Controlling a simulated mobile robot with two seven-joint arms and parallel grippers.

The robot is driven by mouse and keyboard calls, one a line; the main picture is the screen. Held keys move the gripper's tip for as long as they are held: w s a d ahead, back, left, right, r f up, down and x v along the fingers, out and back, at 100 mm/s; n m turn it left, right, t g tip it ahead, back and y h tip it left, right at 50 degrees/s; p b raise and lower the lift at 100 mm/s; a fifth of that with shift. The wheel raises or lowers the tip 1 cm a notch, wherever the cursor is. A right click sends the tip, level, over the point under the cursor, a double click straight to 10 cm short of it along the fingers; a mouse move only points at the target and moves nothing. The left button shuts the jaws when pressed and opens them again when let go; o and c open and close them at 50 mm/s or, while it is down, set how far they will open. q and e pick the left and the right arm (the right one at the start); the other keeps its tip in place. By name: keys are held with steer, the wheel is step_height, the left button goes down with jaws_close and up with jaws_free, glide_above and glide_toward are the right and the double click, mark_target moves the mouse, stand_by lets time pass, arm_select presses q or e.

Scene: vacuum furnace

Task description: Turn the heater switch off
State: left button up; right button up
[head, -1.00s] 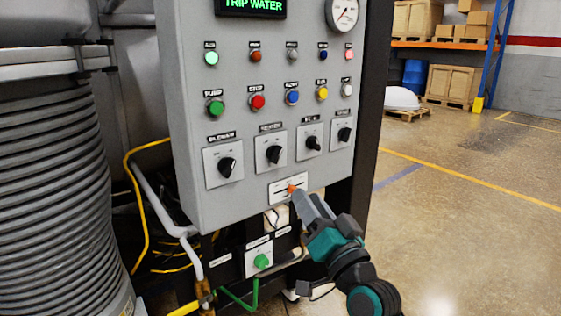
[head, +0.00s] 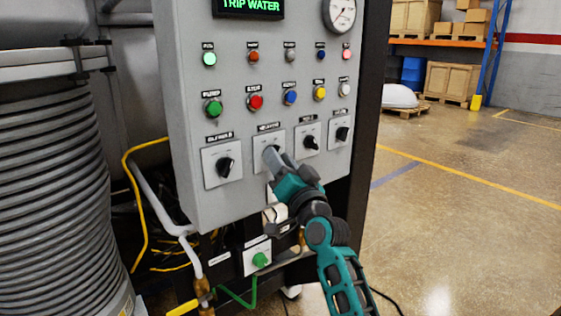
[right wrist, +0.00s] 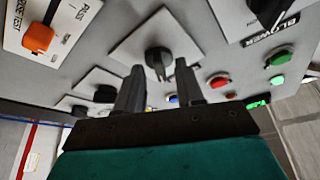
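Four dark rotary switches on white plates sit in a row low on the grey control panel. My right gripper (head: 271,153) is at the second switch plate (head: 261,139) from the left, whose label is too blurred to read; the fingers hide most of its knob. In the right wrist view, the gripper (right wrist: 158,67) is open, with one finger either side of the dark knob (right wrist: 158,61) and the knob just ahead of the tips. Contact cannot be told. The switch to its right in that view is labelled BLOWER (right wrist: 271,30). My left gripper is not in view.
Push buttons and lamps sit above the switches, under a display (head: 249,6) reading TRIP WATER. An orange slider (right wrist: 38,38) is close by in the wrist view. A green knob (head: 261,260) is below the panel.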

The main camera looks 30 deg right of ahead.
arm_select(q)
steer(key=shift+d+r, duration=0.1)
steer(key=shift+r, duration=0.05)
arm_select(e)
steer(key=shift+c, duration=0.2)
jaws_close()
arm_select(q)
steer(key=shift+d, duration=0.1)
